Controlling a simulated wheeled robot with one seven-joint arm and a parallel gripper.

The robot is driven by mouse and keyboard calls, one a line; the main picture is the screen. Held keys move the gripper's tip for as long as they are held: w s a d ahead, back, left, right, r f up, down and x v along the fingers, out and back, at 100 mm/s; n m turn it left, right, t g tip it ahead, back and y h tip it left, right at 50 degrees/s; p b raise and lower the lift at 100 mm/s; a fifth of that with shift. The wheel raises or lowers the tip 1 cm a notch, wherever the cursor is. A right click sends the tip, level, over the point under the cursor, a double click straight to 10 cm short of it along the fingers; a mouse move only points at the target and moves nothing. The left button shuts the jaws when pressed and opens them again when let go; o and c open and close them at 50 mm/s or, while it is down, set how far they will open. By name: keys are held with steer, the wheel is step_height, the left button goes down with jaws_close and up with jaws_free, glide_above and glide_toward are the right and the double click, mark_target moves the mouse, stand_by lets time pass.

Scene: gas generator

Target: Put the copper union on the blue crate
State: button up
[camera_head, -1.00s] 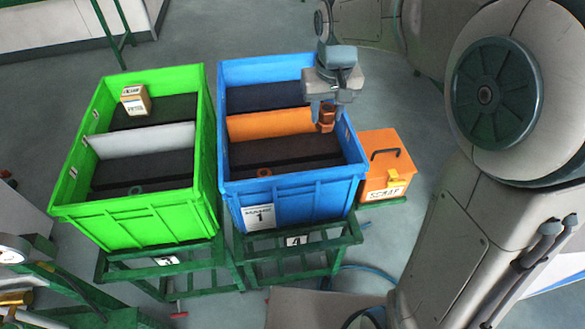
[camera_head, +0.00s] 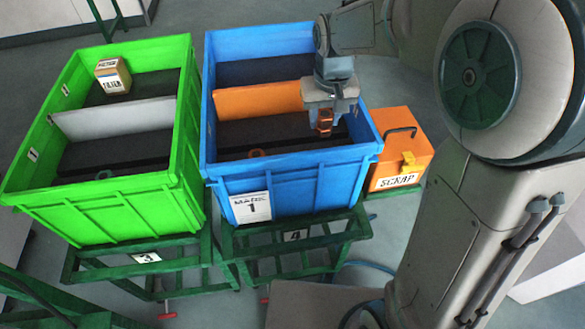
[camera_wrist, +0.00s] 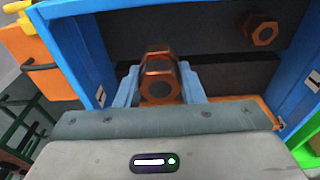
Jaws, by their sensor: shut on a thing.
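The copper union (camera_head: 324,122) is a copper-coloured hex fitting. My gripper (camera_head: 325,115) is shut on it over the right part of the blue crate (camera_head: 290,185). In the wrist view the union (camera_wrist: 159,78) sits between the two fingers, with its round opening towards the camera. The blue crate (camera_wrist: 92,55) has an orange divider (camera_head: 258,100) and a dark floor. Another copper-coloured fitting (camera_head: 257,153) lies in its front compartment, and it also shows in the wrist view (camera_wrist: 262,30). I cannot tell how high the held union is above the floor.
A green crate (camera_head: 120,185) stands to the left, with a small cardboard box (camera_head: 113,75) and a green ring (camera_head: 104,174) in it. An orange scrap box (camera_head: 400,150) stands to the right of the blue crate. Both crates rest on green stands.

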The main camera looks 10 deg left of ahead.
step_height(320, 180, down, 10)
steer(key=shift+f, duration=0.1)
stand_by(0.4)
steer(key=shift+f, duration=0.15)
steer(key=o, duration=1)
steer(key=shift+o, duration=0.2)
steer(key=r, duration=0.4)
steer(key=s+r, duration=0.1)
steer(key=r, duration=0.7)
steer(key=shift+s+d+r, duration=0.2)
steer(key=shift+s+d, duration=0.05)
steer(key=s+d+m+t, duration=0.1)
steer(key=s+d+m, duration=0.2)
steer(key=s+d, duration=1)
steer(key=s, duration=0.3)
steer(key=shift+s, duration=0.2)
